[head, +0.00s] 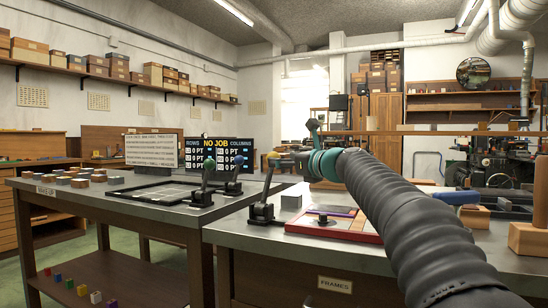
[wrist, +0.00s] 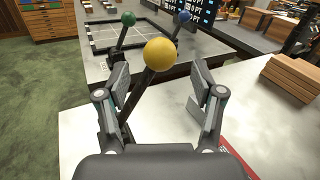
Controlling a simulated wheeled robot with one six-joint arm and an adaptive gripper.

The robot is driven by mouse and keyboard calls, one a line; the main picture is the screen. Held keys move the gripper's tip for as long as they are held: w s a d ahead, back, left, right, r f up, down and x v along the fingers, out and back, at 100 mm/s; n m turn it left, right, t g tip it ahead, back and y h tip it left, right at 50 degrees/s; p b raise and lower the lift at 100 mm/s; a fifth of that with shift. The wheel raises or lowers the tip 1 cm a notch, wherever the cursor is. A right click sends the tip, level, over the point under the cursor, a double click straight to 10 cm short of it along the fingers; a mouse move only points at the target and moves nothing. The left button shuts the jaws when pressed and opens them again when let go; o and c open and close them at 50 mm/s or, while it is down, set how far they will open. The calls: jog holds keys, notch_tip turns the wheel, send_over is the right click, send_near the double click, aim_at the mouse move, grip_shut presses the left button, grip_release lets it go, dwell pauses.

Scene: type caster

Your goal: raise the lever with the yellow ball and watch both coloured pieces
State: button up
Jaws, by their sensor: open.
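The yellow ball (head: 273,158) tops a dark lever (head: 265,191) whose black base stands on the near metal table; the lever stands up, slightly tilted. In the wrist view, the yellow ball (wrist: 160,54) shows between and just past the spread fingers of my gripper (wrist: 160,75), with a gap on each side. My gripper (head: 296,146) is open, close to the ball in the head view. A red-edged frame (head: 372,237) with a purple piece (head: 335,210) in it lies right of the lever. I cannot tell which two coloured pieces are meant.
Levers with a green ball (head: 210,164) and a blue ball (head: 238,158) stand on the left table beside a flat grid frame (head: 150,193). A grey block (head: 291,202) sits beside the yellow lever. A screen (head: 209,158) reads "NO JOB". Small coloured cubes (head: 82,290) lie on a lower shelf.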

jog(key=shift+p+x, duration=0.55)
jog(key=shift+x, duration=2.05)
jog(key=shift+c, duration=0.2)
grip_shut()
